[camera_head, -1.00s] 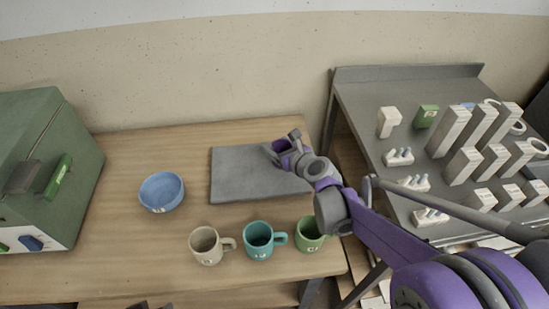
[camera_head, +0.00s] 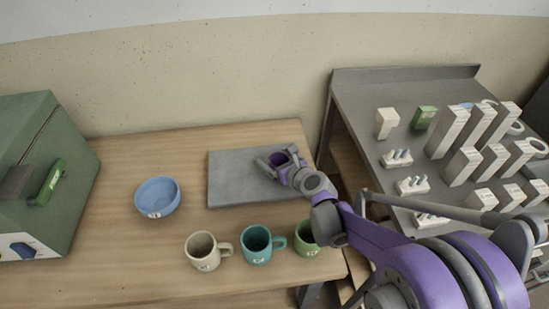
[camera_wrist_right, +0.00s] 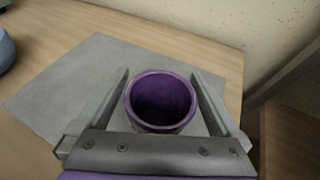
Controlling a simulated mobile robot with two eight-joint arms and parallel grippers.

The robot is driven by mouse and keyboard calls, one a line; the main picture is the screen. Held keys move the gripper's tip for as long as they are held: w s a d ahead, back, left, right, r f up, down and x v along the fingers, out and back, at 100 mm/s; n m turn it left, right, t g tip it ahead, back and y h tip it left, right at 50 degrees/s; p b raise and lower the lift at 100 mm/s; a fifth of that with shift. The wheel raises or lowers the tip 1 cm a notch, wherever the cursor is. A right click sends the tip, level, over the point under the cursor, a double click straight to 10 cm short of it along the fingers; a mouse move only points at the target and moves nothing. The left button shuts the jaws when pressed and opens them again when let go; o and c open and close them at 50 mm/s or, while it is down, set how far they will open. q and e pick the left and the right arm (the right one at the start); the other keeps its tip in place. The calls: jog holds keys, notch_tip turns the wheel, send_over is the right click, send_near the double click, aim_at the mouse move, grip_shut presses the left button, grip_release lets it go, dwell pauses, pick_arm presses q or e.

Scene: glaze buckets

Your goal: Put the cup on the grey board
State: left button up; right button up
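A purple cup (camera_wrist_right: 160,103) is between the two fingers of my right gripper (camera_wrist_right: 160,78), with its open mouth facing the right wrist camera. The fingers appear to press on both its sides. In the head view, the cup (camera_head: 279,159) and my right gripper (camera_head: 280,157) are over the right part of the grey board (camera_head: 232,178). I cannot tell whether the cup's base touches the board; it is hidden. The board also shows around the cup in the right wrist view (camera_wrist_right: 70,85). My left gripper is not in view.
A blue bowl (camera_head: 158,197) stands left of the board. Cream (camera_head: 203,252), teal (camera_head: 256,245) and green (camera_head: 305,238) mugs stand in front of it. A green box (camera_head: 45,165) is at the left. A grey table (camera_head: 365,110) with white blocks is at the right.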

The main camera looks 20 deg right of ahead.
jog(key=shift+r, duration=0.2)
jog(key=p+v, duration=0.2)
jog(key=v, duration=0.8)
jog(key=shift+s+d+r, duration=0.1)
jog(key=shift+s+r, duration=0.05)
jog(key=shift+s, duration=0.15)
jog(key=shift+s+r, duration=0.2)
jog(key=shift+s, duration=0.4)
